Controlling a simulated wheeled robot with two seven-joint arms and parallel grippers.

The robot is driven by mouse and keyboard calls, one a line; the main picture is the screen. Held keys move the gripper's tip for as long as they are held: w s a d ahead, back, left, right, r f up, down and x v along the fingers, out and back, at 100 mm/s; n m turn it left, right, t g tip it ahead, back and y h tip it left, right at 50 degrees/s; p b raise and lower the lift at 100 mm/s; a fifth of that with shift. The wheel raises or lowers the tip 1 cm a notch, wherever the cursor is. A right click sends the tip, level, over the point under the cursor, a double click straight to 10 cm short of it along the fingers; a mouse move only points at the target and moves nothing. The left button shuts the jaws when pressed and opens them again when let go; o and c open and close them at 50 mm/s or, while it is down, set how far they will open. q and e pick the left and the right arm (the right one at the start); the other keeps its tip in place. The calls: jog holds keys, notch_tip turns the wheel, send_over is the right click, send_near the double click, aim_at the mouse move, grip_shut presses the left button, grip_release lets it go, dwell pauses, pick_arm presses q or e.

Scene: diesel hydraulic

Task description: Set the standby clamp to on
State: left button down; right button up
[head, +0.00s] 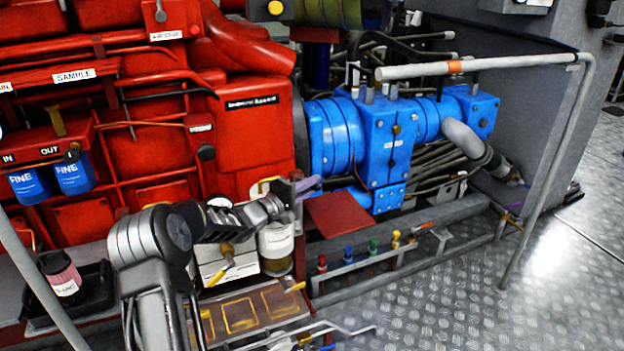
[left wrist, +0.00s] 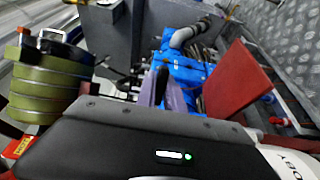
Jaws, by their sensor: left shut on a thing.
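My left gripper (head: 308,187) reaches in from the left, beside the red engine and above the red plate. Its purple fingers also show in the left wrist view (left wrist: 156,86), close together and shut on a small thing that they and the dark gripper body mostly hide. I cannot make out a standby clamp by its label or its on mark in either view. The red plate (head: 336,213) lies just below and right of the fingers; in the left wrist view it stands large to their right (left wrist: 238,84). My right gripper is in neither view.
A white labelled canister (head: 276,245) stands under my left wrist. A blue pump (head: 385,145) lies behind the fingers. A grey handrail (head: 470,66) frames the right side. Coloured valves, one of them green (head: 373,246), line a low rail. Patterned floor (head: 470,290) is clear.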

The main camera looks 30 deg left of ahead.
pick_arm(q)
jog(key=shift+d, duration=0.1)
jog(key=c, duration=1.4)
grip_release()
jog(key=shift+c, duration=0.2)
jog(key=v, duration=0.7)
jog(key=shift+s+p, duration=0.35)
jog(key=shift+c, duration=0.5)
